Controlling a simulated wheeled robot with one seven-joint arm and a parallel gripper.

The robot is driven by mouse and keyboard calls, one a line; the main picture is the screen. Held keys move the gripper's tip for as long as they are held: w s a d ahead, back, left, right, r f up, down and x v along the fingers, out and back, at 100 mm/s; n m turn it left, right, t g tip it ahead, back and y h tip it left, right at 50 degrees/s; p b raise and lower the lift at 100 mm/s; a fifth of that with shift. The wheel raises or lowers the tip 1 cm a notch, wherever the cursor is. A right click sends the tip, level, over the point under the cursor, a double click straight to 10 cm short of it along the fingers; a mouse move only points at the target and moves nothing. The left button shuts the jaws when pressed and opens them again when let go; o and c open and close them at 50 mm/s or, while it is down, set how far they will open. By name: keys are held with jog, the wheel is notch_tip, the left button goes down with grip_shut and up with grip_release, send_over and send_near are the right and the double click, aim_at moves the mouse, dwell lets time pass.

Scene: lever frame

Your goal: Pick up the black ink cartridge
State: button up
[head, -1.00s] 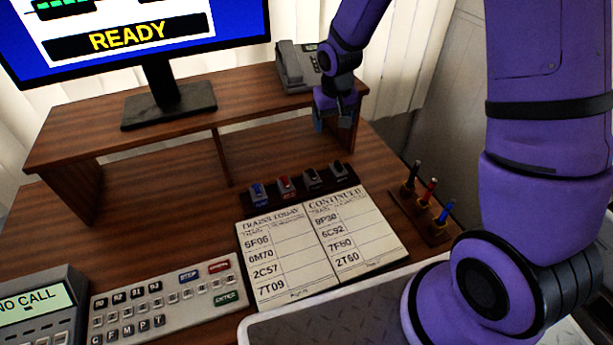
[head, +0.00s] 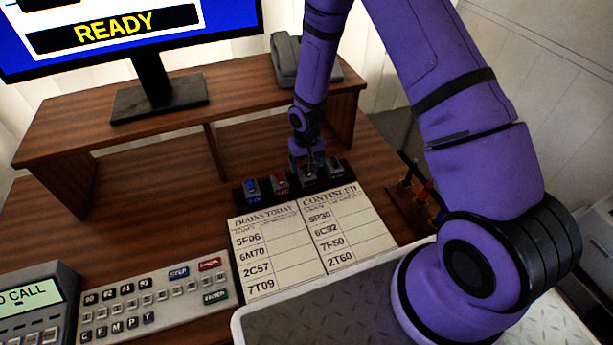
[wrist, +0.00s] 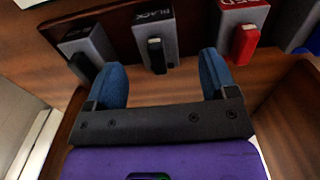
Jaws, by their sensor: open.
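The black ink cartridge (wrist: 157,55) stands in a grey holder marked BLACK in the wrist view. It lies between my two blue fingertips, a little beyond them, and looks untouched. In the head view my gripper (head: 306,162) hangs over the cartridge rack (head: 240,197) and mostly hides the black cartridge. My gripper, also in the wrist view (wrist: 163,68), is open and empty.
A red cartridge (wrist: 244,43) and another dark cartridge (wrist: 83,67) flank the black one closely. A blue cartridge (head: 251,186) sits at the rack's left end. A train log book (head: 283,255) lies in front; a wooden shelf (head: 240,90) stands behind.

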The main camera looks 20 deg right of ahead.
aim_at(307, 172)
jog(key=shift+w+d+f, duration=0.1)
jog(key=shift+w+f, duration=0.05)
jog(key=shift+f, duration=1.05)
jog(key=shift+w+d+f, duration=0.1)
jog(key=shift+f, duration=1.05)
jog(key=c, duration=1)
